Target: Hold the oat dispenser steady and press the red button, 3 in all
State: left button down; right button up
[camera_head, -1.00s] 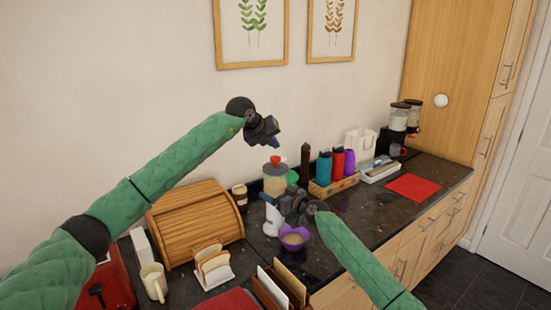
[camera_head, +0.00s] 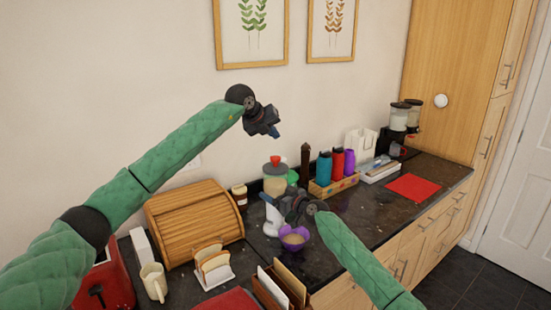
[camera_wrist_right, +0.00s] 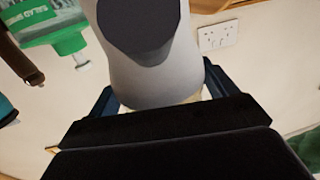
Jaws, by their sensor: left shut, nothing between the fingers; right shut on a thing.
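The oat dispenser (camera_head: 275,184) stands upright on the dark counter, with a clear upper part, a pale foot and a red button (camera_head: 276,160) on top. My right gripper (camera_head: 275,199) is shut on the dispenser at its middle. In the right wrist view the dispenser's pale grey body (camera_wrist_right: 155,80) sits between the fingers. A purple bowl (camera_head: 297,246) with beige contents stands at the dispenser's foot. My left gripper (camera_head: 277,134) is shut and empty, above the red button with a clear gap between them.
A wooden bread bin (camera_head: 195,222) and a dark-lidded jar (camera_head: 240,196) stand to the left. A pepper mill (camera_head: 305,163) and a box of coloured bottles (camera_head: 335,187) stand to the right. A toast rack (camera_head: 213,265) is in front. A red mat (camera_head: 413,187) lies farther right.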

jog(key=o, duration=1.4)
jog(key=shift+c, duration=0.2)
